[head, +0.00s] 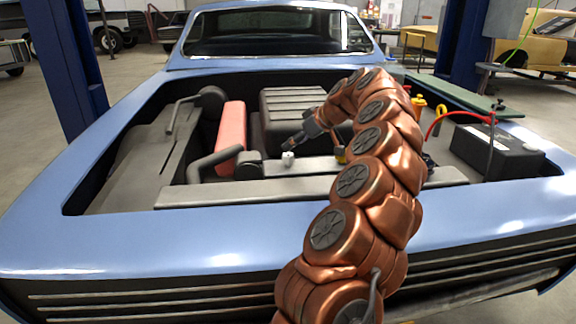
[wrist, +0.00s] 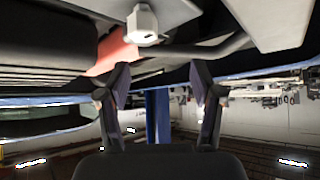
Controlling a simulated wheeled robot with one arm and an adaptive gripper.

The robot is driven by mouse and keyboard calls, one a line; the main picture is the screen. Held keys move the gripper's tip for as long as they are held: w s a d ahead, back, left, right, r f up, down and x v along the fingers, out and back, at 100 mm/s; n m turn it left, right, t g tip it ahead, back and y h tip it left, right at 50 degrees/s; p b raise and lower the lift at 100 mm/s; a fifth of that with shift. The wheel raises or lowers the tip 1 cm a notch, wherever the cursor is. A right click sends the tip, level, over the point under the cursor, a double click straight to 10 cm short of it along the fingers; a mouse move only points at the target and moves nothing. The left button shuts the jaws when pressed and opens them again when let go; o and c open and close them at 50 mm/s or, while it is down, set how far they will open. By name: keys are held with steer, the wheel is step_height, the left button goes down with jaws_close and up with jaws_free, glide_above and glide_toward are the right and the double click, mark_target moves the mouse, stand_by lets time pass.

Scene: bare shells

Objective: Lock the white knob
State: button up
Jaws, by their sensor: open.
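The white knob (head: 288,158) stands at the front of the engine bay, on or just behind the long grey bar. It also shows in the wrist view (wrist: 142,24), near the top edge, as a pale faceted piece with a dark slot. My gripper (head: 290,144) is just above the knob in the head view, pointing left. In the wrist view the two fingers (wrist: 160,80) are spread wide with nothing between them. The knob appears outside the gap between the fingers, and no contact shows.
A red block (head: 231,138) and a dark curved pipe (head: 214,161) lie left of the knob. A ribbed dark engine cover (head: 292,110) is behind it. A yellow cap (head: 341,155) is close on the right. A black battery (head: 497,151) with a red cable stands far right.

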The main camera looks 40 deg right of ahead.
mark_target(289, 154)
steer(key=shift+s+d+f, duration=0.2)
steer(key=shift+d+f, duration=0.1)
steer(key=shift+d, duration=0.25)
steer(key=shift+s+d+f, duration=0.15)
steer(key=shift+d+f, duration=0.15)
steer(key=shift+d, duration=0.2)
steer(key=shift+x, duration=3.85)
steer(key=shift+d, duration=0.1)
steer(key=shift+c, duration=0.4)
steer(key=shift+r, duration=0.1)
steer(key=c, duration=1.1)
